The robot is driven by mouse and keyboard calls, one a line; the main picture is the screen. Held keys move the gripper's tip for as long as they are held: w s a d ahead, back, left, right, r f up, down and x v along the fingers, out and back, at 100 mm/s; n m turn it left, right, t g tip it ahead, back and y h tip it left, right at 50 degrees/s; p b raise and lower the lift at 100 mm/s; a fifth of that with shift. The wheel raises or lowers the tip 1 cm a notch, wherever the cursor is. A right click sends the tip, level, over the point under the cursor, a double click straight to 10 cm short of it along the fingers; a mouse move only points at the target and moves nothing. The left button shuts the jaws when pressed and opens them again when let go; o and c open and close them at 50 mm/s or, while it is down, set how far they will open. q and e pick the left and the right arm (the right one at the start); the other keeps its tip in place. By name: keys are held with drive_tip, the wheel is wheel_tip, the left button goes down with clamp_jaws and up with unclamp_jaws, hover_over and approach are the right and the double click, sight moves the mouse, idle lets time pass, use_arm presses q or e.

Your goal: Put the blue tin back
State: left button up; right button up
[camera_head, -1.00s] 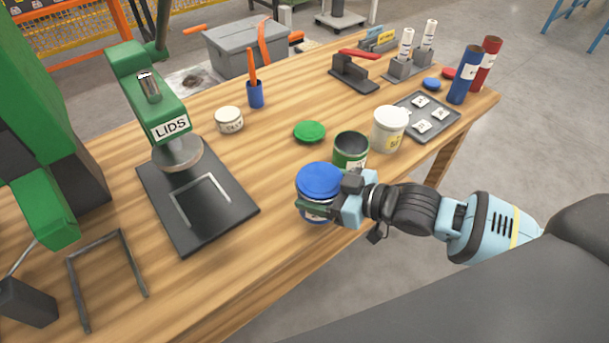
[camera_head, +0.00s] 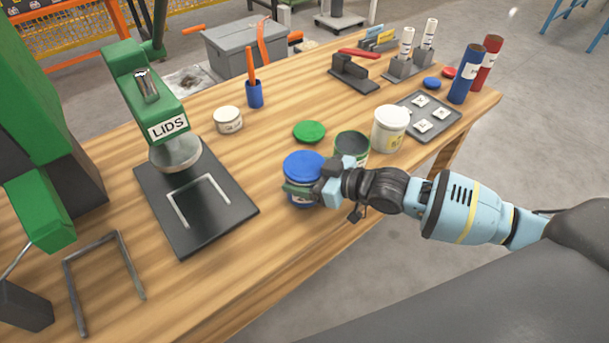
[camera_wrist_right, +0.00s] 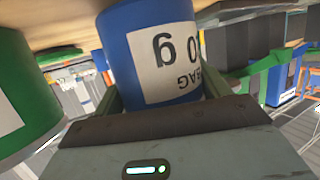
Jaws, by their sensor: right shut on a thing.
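The blue tin (camera_head: 304,168) has a blue lid on and stands upright over the front part of the table. My right gripper (camera_head: 303,192) is shut on it from the right side. In the right wrist view the blue tin (camera_wrist_right: 150,45) fills the space between the fingers, its white label showing upside down. I cannot tell whether its base touches the table. My left gripper is not in view.
An open green tin (camera_head: 351,146) stands just behind my right gripper, with a white tub (camera_head: 390,128) beyond it. A green lid (camera_head: 309,131) lies behind the blue tin. The green LIDS press (camera_head: 160,115) with its black base plate (camera_head: 235,215) is to the left.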

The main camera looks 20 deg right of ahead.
drive_tip(key=shift+f, duration=0.35)
drive_tip(key=shift+f, duration=0.1)
drive_tip(key=o, duration=1.8)
drive_tip(key=shift+o, duration=0.2)
drive_tip(key=v, duration=1.2)
